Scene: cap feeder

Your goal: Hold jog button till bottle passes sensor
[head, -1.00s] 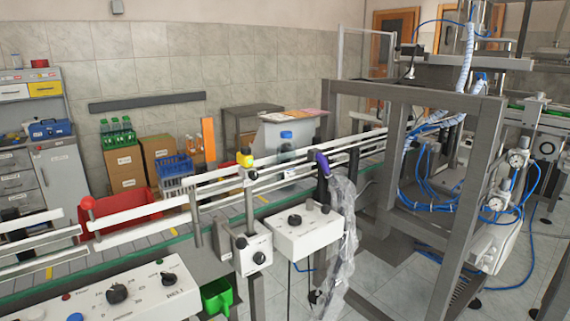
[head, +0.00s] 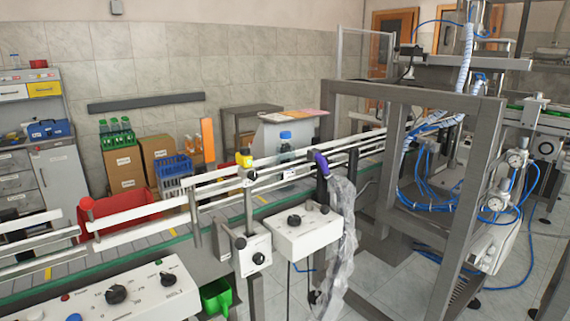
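A clear bottle with a blue cap (head: 286,135) stands upright on the conveyor, behind the guide rails. A yellow-topped device (head: 244,160), possibly the sensor, is mounted at the rails left of the bottle. A purple-headed fitting (head: 321,163) is on the rails right of the bottle. A white control panel (head: 140,290) at the lower left has a black knob and a blue button (head: 74,318) cut by the bottom edge. I cannot tell which control is the jog button. Neither of my grippers is in view.
A second control box (head: 300,235) and a small knob box (head: 252,250) stand at the conveyor's near side. Clear plastic (head: 342,220) hangs beside them. A grey machine frame (head: 420,95) fills the right. A red bin (head: 125,205) lies behind the rails.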

